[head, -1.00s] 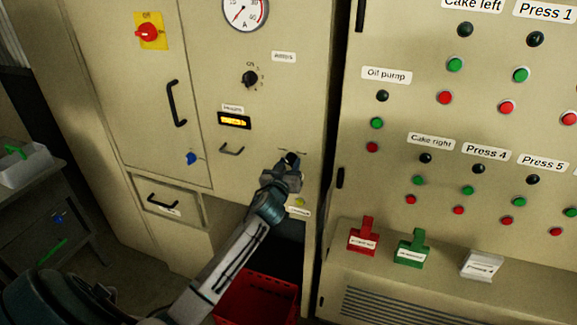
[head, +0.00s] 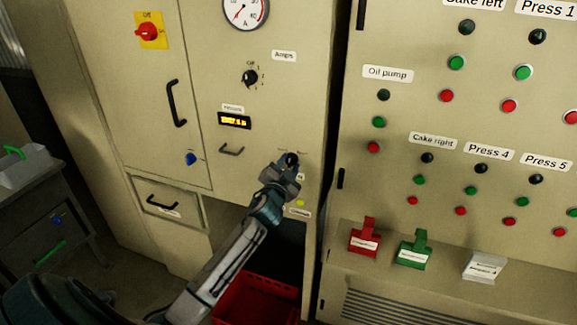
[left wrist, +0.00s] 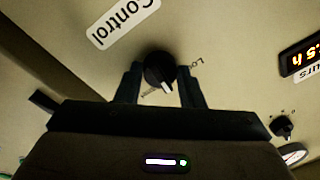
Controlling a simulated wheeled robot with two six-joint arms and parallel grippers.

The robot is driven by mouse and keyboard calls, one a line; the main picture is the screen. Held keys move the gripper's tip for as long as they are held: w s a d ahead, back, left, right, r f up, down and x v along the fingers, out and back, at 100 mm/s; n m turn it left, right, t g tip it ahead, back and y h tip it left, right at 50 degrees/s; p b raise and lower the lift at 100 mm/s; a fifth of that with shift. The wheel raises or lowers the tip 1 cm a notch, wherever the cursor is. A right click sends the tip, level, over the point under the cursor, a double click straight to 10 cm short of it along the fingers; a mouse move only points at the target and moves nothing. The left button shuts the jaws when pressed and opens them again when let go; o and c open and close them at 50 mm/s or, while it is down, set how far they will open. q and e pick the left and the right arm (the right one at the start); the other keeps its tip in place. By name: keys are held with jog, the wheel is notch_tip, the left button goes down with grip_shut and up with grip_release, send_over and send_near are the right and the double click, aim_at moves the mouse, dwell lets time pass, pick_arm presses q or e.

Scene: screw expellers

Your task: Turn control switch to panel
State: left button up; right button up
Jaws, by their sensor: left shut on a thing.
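The control switch is a round black knob (left wrist: 160,72) with a white pointer mark, seen in the left wrist view on the beige cabinet front. Its pointer aims down and slightly right in that view, between two small labels. One label starts with "Lo"; the other is partly covered. A "Control" label (left wrist: 123,20) appears upside down beside the knob. My left gripper (left wrist: 161,85) has a finger on each side of the knob and is shut on it. In the head view, my left gripper (head: 289,164) largely hides the switch. My right gripper is not in view.
A yellow-green lamp (head: 300,203) sits just below the gripper. A red crate (head: 255,298) stands below. Tagged red (head: 364,240) and green (head: 412,252) blocks rest on the right ledge.

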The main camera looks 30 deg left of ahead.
pick_arm(q)
jog(key=m+p, duration=0.1)
jog(key=m, duration=0.3)
jog(key=shift+r+m, duration=0.1)
jog(key=shift+m, duration=0.3)
jog(key=shift+a+m+h+p, duration=0.1)
jog(key=shift+m+h+p, duration=0.2)
jog(key=shift+m+p, duration=0.95)
jog(key=shift+m+t+b, duration=0.3)
jog(key=shift+m+b, duration=0.15)
jog(key=shift+m, duration=0.2)
jog(key=o, duration=1)
